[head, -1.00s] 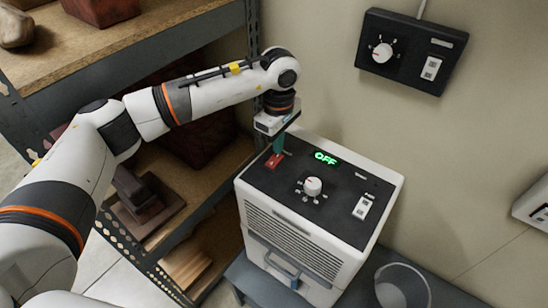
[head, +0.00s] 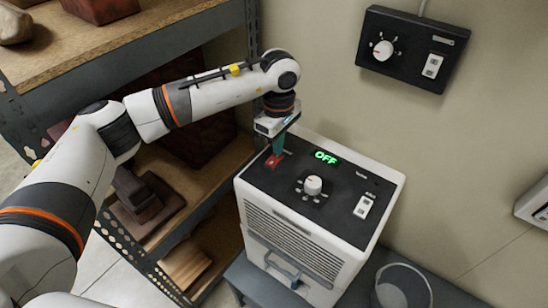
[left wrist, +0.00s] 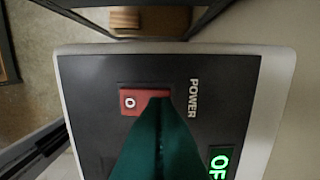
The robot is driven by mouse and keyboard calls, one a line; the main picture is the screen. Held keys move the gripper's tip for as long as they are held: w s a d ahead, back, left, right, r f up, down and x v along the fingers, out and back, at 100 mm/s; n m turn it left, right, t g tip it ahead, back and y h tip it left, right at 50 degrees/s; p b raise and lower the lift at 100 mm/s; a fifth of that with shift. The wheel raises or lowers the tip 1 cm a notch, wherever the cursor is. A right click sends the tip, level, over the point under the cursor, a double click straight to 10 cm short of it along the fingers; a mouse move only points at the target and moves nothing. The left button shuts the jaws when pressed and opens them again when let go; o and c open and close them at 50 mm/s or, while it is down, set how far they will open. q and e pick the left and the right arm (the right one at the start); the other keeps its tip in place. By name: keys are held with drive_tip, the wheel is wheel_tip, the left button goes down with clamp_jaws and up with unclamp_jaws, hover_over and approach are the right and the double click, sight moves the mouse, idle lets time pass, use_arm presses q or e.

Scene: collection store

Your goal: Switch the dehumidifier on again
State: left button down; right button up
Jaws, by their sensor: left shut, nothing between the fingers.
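The dehumidifier (head: 300,235) is a white box with a black top panel, standing on a low grey stand. Its display (head: 326,158) reads OFF in green; part of it also shows in the left wrist view (left wrist: 219,163). The red power switch (left wrist: 130,101) lies beside the word POWER, with its "0" end visible and its other end hidden behind my fingers. My left gripper (head: 275,154) is shut and empty, pointing down with its teal fingertips at the switch. Whether they touch it I cannot tell. My right gripper is not in view.
The panel also has a white dial (head: 313,185) and a white rocker (head: 363,206). A black control box (head: 411,50) hangs on the wall. Metal shelving (head: 130,60) with brown objects stands close on the left.

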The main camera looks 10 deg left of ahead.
use_arm(q)
drive_tip(key=shift+f+b, duration=0.4)
drive_tip(key=shift+f, duration=0.1)
drive_tip(key=shift+r, duration=0.15)
drive_tip(key=shift+r+p, duration=1.5)
drive_tip(key=shift+r, duration=1.95)
